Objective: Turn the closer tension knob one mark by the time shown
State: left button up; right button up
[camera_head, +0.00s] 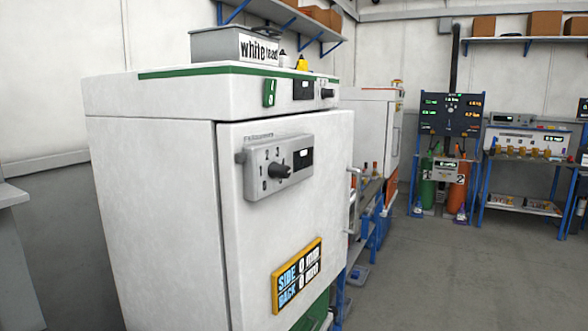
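A grey closer box (278,167) is mounted high on the front door of the white cabinet (160,180). A dark knob (280,171) sticks out of it, with small marks around it that are hard to read. To the knob's right is a black display (303,158) with small white digits I cannot read. Lower on the door, a yellow-framed sign (297,273) reads "SIDE 0 min" and "BACK 0 min". The door looks shut. Neither of my grippers is in view.
A grey bin (233,45) labelled "white" something stands on the cabinet top. A second white cabinet (367,125) and a low blue-legged bench (366,205) stand behind. Open grey floor (450,270) lies to the right, before gas cylinders and a worktable (522,160).

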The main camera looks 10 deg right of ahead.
aim_at(274, 170)
jog(key=i+l+u, duration=0.1)
jog(key=l, duration=0.35)
jog(key=i+l+u, duration=0.1)
jog(key=l, duration=0.35)
jog(key=l+u, duration=0.15)
jog(key=l, duration=0.3)
jog(key=i, duration=0.05)
